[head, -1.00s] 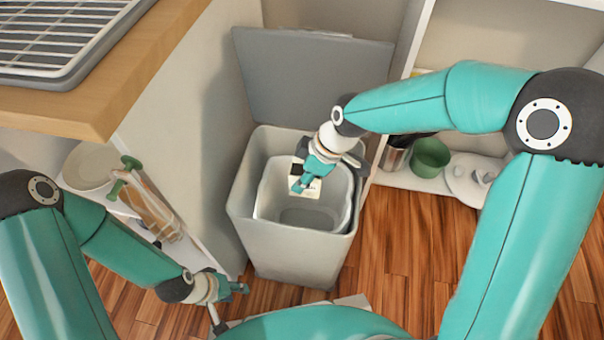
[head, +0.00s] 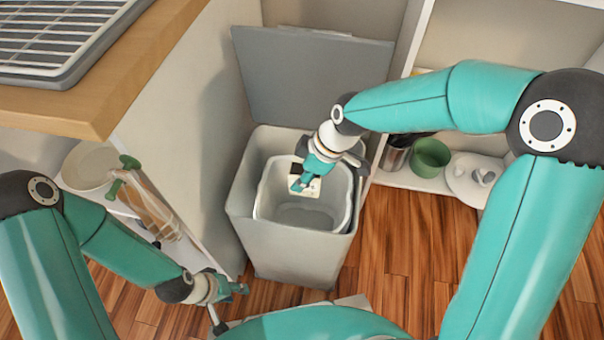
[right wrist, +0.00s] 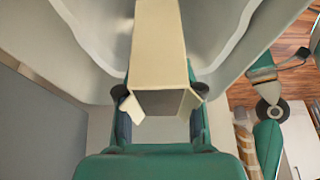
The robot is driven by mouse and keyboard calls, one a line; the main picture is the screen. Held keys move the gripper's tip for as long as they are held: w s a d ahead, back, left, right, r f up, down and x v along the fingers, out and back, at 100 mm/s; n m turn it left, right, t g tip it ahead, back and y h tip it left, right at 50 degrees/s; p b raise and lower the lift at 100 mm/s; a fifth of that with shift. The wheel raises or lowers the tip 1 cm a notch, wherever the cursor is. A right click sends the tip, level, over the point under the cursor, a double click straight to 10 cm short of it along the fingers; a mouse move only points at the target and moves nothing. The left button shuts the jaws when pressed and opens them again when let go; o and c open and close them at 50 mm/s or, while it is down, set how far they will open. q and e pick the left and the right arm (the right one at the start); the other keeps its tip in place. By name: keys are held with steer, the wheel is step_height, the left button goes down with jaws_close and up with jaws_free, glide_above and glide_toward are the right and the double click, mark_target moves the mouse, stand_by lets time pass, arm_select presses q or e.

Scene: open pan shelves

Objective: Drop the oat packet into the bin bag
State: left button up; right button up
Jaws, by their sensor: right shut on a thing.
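The oat packet (head: 306,187) is a small cream box. My right gripper (head: 312,172) is shut on it and holds it over the open bin. In the right wrist view the packet (right wrist: 158,50) sits between the two fingers, with open flaps at its near end. The bin bag (head: 268,204) is a pale liner inside the grey bin (head: 285,258), its mouth open. The packet overlaps the bag's opening in the head view; how deep it hangs is unclear. My left gripper (head: 236,288) is low at left, in front of the bin; its jaw state is unclear.
The bin's grey lid (head: 315,80) stands raised behind it. A wooden counter (head: 120,95) with a wire rack is at upper left. Shelves flank the bin, with a green pot (head: 431,153) at right and a white bowl (head: 90,166) at left.

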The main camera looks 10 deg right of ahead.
stand_by(0.3)
steer(key=o, duration=1.2)
steer(key=o, duration=0.6)
steer(key=shift+r+p, duration=2.8)
steer(key=shift+r, duration=1.2)
